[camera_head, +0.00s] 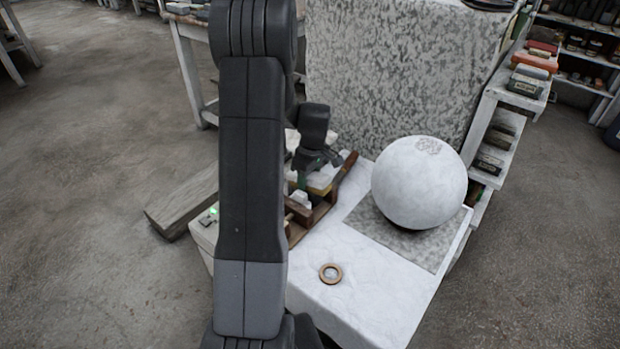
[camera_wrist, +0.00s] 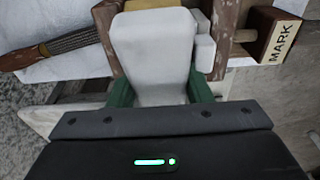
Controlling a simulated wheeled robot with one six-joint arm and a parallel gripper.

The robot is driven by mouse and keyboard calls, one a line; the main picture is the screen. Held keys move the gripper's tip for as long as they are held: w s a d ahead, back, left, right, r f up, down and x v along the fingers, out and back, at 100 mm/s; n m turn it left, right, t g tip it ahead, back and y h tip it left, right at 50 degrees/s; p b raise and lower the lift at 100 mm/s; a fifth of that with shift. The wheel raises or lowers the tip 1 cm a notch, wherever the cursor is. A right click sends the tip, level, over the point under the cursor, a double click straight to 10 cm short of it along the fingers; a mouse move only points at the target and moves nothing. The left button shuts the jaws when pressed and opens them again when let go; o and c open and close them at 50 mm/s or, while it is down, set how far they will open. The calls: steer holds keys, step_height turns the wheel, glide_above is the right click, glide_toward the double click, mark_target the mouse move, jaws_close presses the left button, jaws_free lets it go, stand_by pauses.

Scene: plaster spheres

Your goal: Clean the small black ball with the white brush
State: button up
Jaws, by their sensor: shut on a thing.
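My gripper (camera_head: 312,168) is low over a wooden rack on the white table. In the wrist view its green fingers (camera_wrist: 160,92) are shut on a pale, block-like white thing (camera_wrist: 152,48). This may be the white brush, but I see no bristles. A large white ball (camera_head: 418,182) with a rough grey patch on top sits on a grey speckled slab (camera_head: 378,222), to the right of the gripper. I see no small black ball in either view. My arm hides part of the table and rack.
The wooden rack (camera_head: 322,208) holds tools, with a brown-handled rasp (camera_wrist: 62,46) beside it. A block marked "MARK" (camera_wrist: 279,42) shows in the wrist view. A ring (camera_head: 331,273) lies on the white table (camera_head: 372,300). A speckled panel (camera_head: 395,70) stands behind; shelves (camera_head: 497,140) are at right.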

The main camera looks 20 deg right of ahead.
steer(key=shift+w+a+f, duration=0.25)
steer(key=shift+w+a, duration=0.2)
steer(key=shift+w, duration=0.3)
steer(key=shift+w+a+f, duration=0.25)
steer(key=shift+w+a, duration=0.15)
steer(key=shift+w, duration=0.3)
steer(key=shift+r, duration=0.1)
steer(key=shift+s+d+r+p, duration=0.25)
steer(key=shift+s+r, duration=0.15)
steer(key=shift+r, duration=0.1)
steer(key=shift+s+d+r+p, duration=0.2)
steer(key=shift+s+r, duration=0.2)
steer(key=shift+r, duration=0.1)
steer(key=shift+f, duration=0.1)
